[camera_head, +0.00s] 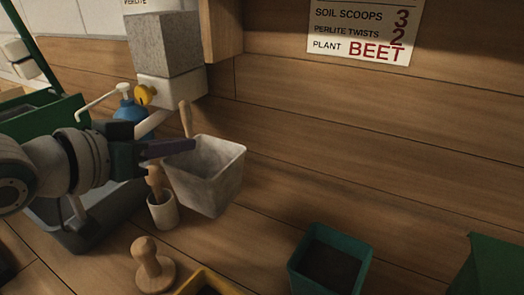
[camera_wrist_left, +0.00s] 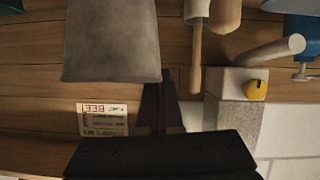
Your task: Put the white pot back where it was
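The white pot (camera_head: 207,175) is a square, greyish-white tapered pot, tilted in the middle left of the head view. It also shows large at the top of the left wrist view (camera_wrist_left: 110,40). My left gripper (camera_head: 178,147) reaches in from the left, its dark purple fingers at the pot's left rim. In the left wrist view the fingers (camera_wrist_left: 160,95) meet the pot at its rim corner and look closed on its wall. The pot seems held above the bench; its underside is hard to judge. My right gripper is in neither view.
A small cup (camera_head: 163,212) with wooden-handled tools stands close by the pot. A wooden tamper (camera_head: 151,268), a yellow-edged tray (camera_head: 213,281) and a teal pot of soil (camera_head: 328,264) lie in front. A grey dispenser (camera_head: 165,45) and blue bottle (camera_head: 128,111) stand behind.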

